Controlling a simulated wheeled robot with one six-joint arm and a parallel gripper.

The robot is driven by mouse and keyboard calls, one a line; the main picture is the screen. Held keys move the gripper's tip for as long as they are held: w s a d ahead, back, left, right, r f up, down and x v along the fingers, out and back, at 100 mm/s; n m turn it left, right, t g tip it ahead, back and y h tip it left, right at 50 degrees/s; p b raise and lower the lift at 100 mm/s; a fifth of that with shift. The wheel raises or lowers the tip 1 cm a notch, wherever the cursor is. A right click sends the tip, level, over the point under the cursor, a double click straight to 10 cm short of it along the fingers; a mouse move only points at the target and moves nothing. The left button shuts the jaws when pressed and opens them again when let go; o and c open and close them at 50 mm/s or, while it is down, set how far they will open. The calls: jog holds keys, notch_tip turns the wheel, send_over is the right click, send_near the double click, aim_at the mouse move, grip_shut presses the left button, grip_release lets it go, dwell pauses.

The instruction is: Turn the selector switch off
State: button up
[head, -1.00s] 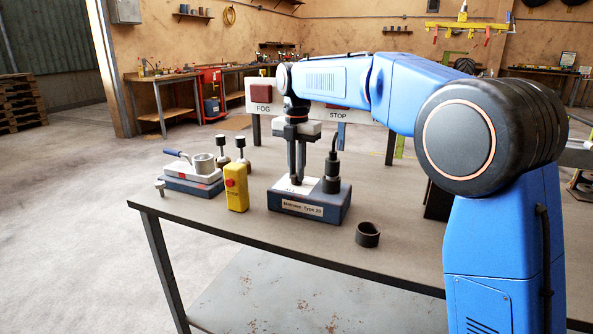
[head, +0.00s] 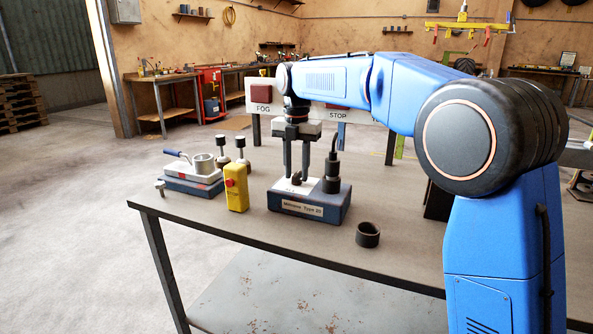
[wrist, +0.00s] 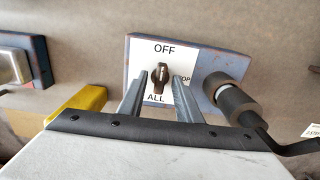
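The selector switch (wrist: 159,77) is a small dark knob on a white plate marked OFF at the top and ALL at the bottom in the wrist view. Another label at its right is partly hidden by a finger. The knob's long axis runs roughly between OFF and ALL; I cannot tell which end is the pointer. It sits on a blue-grey box (head: 318,212) on the table. My gripper (head: 297,168) points down over the box. Its fingers are apart, one on each side of the knob, with a visible gap to it in the wrist view (wrist: 161,82).
A black cylindrical plug (head: 332,172) with a cable stands on the box right of the switch. A yellow box with a red button (head: 236,190) stands to the left. A clamp-like device (head: 192,175) is farther left, and a black ring (head: 367,235) lies at the front right.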

aim_at(297, 173)
notch_tip(297, 173, up, 17)
jog(key=shift+r, duration=0.15)
dwell(0.7)
